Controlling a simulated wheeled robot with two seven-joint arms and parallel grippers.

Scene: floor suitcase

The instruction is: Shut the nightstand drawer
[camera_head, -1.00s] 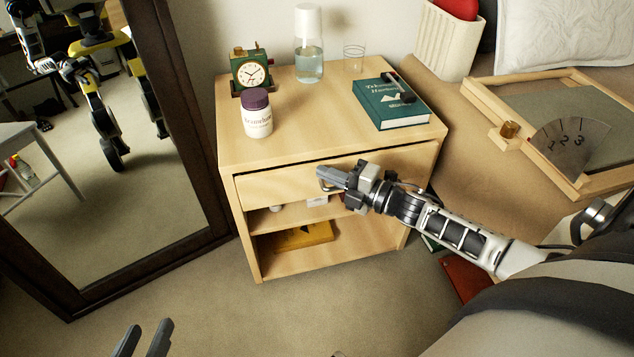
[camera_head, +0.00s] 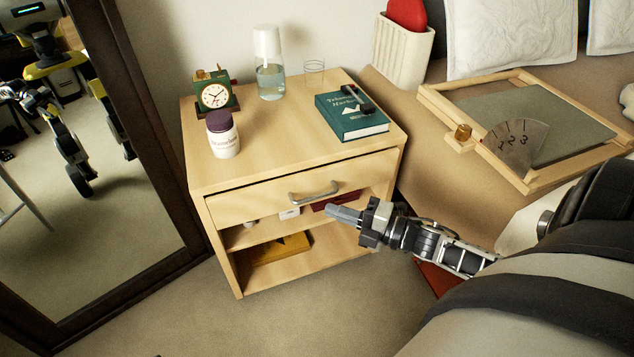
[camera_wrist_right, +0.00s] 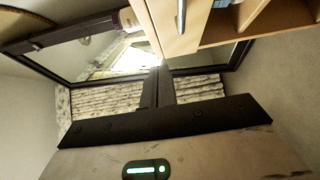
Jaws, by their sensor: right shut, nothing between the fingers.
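The wooden nightstand (camera_head: 240,168) stands in the middle of the head view. Its drawer (camera_head: 251,197) looks flush or nearly flush with the body; a thin dark line runs along its top edge. The curved metal handle (camera_head: 315,193) is uncovered, and in the wrist view it shows at the top (camera_wrist_right: 181,18). My right gripper (camera_head: 331,211) is shut and empty, below and in front of the handle, apart from it as far as I can tell. In the wrist view its fingers (camera_wrist_right: 158,88) are together. My left gripper is not visible.
On top stand a clock (camera_head: 214,97), a pill bottle (camera_head: 223,136), a carafe (camera_head: 269,70), a glass (camera_head: 314,72) and a green book (camera_head: 350,118). A mirror (camera_head: 167,163) leans at left. The bed with a wooden frame (camera_head: 455,111) is at right.

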